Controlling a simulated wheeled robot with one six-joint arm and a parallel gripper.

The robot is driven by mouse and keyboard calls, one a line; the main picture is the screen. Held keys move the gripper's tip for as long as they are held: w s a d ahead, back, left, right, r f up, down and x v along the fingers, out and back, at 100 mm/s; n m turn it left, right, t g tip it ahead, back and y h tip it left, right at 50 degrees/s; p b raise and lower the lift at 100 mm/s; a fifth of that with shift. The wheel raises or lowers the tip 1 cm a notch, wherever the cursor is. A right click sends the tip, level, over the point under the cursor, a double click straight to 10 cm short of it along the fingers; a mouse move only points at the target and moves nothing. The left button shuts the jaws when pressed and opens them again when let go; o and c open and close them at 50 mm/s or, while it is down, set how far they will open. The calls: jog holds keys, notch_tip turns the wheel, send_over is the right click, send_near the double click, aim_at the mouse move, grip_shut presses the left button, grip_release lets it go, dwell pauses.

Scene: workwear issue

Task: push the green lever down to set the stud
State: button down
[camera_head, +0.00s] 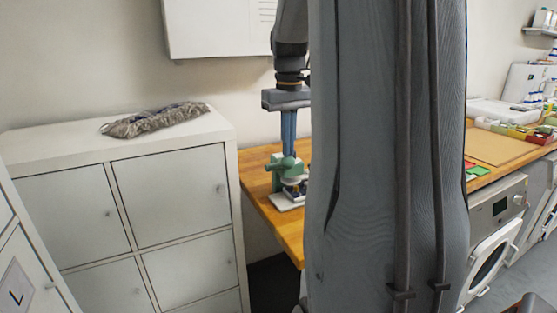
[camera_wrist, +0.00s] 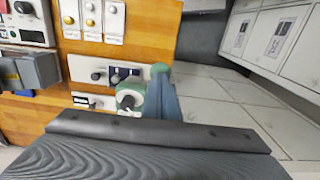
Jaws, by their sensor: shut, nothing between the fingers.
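The green press (camera_head: 277,181) stands on a white base on the wooden bench, partly hidden by my own arm in the head view. Its green lever (camera_head: 281,163) sticks out near the top. In the wrist view the lever's round green knob (camera_wrist: 159,70) shows beside my fingers, with the green press body (camera_wrist: 130,93) to the left. My gripper (camera_head: 289,155) points down with its blue fingers shut and empty. The fingertips are at the lever in the head view; I cannot tell whether they touch it. The stud is not clearly visible.
A white cabinet (camera_head: 180,188) with a grey cloth bundle (camera_head: 157,120) on top stands left of the wooden bench (camera_head: 258,166). In the wrist view, devices and a grey bin (camera_wrist: 30,72) lie on the bench. A white panel (camera_head: 218,28) hangs above.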

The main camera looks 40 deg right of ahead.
aim_at(291, 160)
jog(key=shift+s+a+f+b, duration=0.1)
jog(key=shift+s+f+b, duration=0.15)
jog(key=shift+f, duration=0.4)
jog(key=shift+s+f+b, duration=0.1)
jog(key=shift+s+f, duration=0.15)
jog(key=shift+f, duration=0.35)
jog(key=shift+s+f, duration=0.1)
jog(key=shift+f, duration=0.2)
jog(key=shift+s+f, duration=0.15)
jog(key=shift+f, duration=0.25)
dwell(0.3)
jog(key=shift+s+a+f+b, duration=0.15)
jog(key=shift+f+b, duration=0.4)
jog(key=shift+f, duration=0.5)
dwell(0.4)
notch_tip(291, 160, up, 13)
jog(key=p, duration=1.2)
dwell(0.4)
dwell(0.4)
